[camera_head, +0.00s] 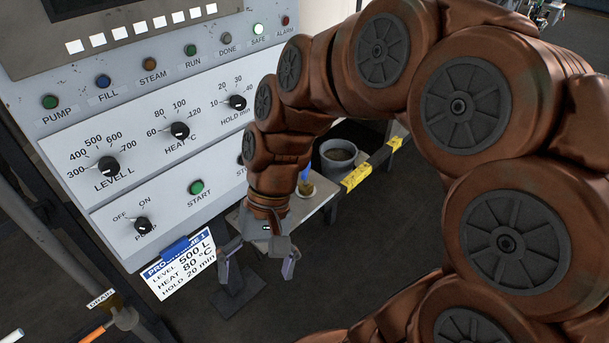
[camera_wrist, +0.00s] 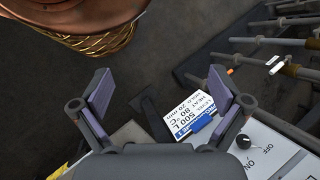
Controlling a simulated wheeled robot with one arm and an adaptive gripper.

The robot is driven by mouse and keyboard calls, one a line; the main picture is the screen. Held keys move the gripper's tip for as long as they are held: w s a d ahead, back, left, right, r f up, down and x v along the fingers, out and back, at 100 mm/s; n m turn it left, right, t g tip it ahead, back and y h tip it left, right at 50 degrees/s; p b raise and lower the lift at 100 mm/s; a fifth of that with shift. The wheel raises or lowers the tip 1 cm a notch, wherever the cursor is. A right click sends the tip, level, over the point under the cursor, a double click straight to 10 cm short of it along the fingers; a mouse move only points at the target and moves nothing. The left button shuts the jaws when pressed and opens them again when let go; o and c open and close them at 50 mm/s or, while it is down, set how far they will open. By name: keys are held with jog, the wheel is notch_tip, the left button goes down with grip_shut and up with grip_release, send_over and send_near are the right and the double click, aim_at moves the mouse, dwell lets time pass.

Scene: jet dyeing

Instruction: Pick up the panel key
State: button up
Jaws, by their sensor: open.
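I cannot make out a panel key for certain in either view. My gripper (camera_head: 258,262) hangs fingers down in front of the control panel (camera_head: 75,128), just right of the hanging program card (camera_head: 180,272). Its two fingers are spread with nothing between them; the wrist view also shows the open gripper (camera_wrist: 160,90) empty. A small blue and yellow item (camera_head: 305,183) stands in a pale dish on a grey shelf (camera_head: 322,192), partly hidden behind my wrist. My arm covers part of the panel's lower right.
A grey bucket (camera_head: 327,160) stands by a yellow-black striped edge (camera_head: 357,177). Pipes with a drain tag (camera_head: 101,298) are at lower left. A copper-coloured rounded body (camera_wrist: 75,20) is at upper left.

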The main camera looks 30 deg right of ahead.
jog(key=w+m+y+b, duration=0.1)
jog(key=w+m+y, duration=0.2)
jog(key=w, duration=0.4)
jog(key=m+t+y+b, duration=0.4)
jog(key=m+t+y, duration=0.3)
jog(key=m+t, duration=0.5)
send_over(306, 170)
jog(key=s+a, duration=0.4)
jog(key=a, duration=0.5)
notch_tip(306, 170, down, 7)
jog(key=m+g, duration=0.2)
jog(key=d+f+m+t+h, duration=0.1)
jog(key=d+f+m+t, duration=0.1)
jog(key=d, duration=0.3)
jog(key=d+f+m+t, duration=0.2)
jog(key=d+f, duration=0.1)
jog(key=d, duration=0.1)
jog(key=d+f+m+t+h, duration=0.1)
jog(key=d+f+m+t, duration=0.1)
jog(key=d, duration=0.3)
jog(key=shift+s+d+f+m+h+b, duration=0.3)
jog(key=shift+s+d+f+m, duration=0.05)
jog(key=shift+f+m, duration=0.3)
jog(key=shift+p+x, duration=0.6)
jog(key=shift+x, duration=3.2)
jog(key=shift+w+d+r, duration=0.1)
jog(key=shift+c, duration=0.4)
jog(key=c, duration=1.2)
